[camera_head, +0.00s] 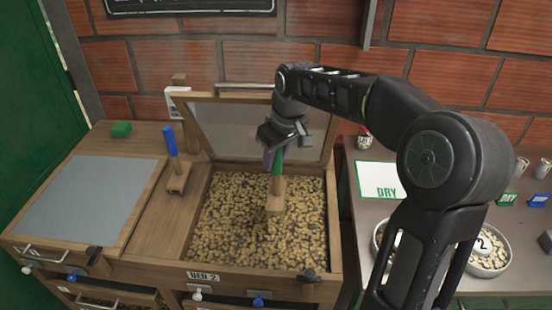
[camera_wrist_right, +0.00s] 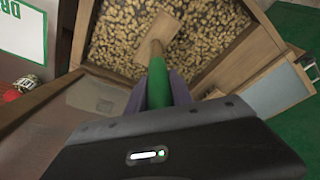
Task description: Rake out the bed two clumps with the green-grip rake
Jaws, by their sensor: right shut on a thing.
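My right gripper (camera_head: 274,146) is shut on the green grip of the green-grip rake (camera_head: 278,165), which hangs down below it. The rake's wooden head (camera_head: 275,204) is at the beans in the bed marked BED 2 (camera_head: 334,245); I cannot tell how deep it sits. In the right wrist view the green grip (camera_wrist_right: 158,82) runs between the fingers to the wooden head (camera_wrist_right: 158,36) against the beans. Bed 2's lid (camera_head: 262,128) stands open behind. Darker beans show just below the head. The left gripper is not in view.
A blue-handled rake (camera_head: 170,150) stands on the wooden strip left of bed 2. On the right table are a DRY sign (camera_head: 380,181) and bowls of beans (camera_head: 487,258).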

